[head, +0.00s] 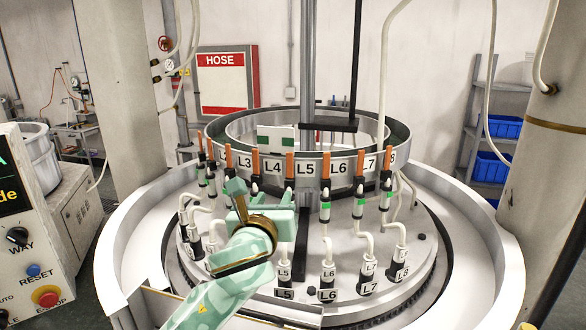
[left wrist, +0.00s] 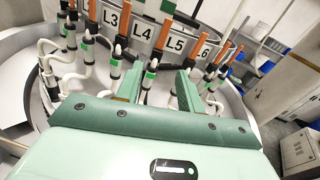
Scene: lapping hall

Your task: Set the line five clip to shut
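The line five clip is an upright fitting with an orange top (head: 290,163) between the ring labels L4 and L5. Its lower body is hidden behind my left gripper (head: 262,203) in the head view. In the left wrist view its orange top (left wrist: 167,30) leans to the right, and its green-banded body (left wrist: 149,77) shows between the two fingers of my left gripper (left wrist: 158,84). The fingers are apart, with a gap on either side. I cannot tell whether the clip is open or shut. My right gripper is not in view.
Similar fittings stand close on both sides, such as the line six one (head: 326,210) and the line seven one (head: 358,205). White hoses rise from the round plate (head: 345,292). The labelled ring (head: 223,141) stands behind. A control box (head: 70,225) is at left.

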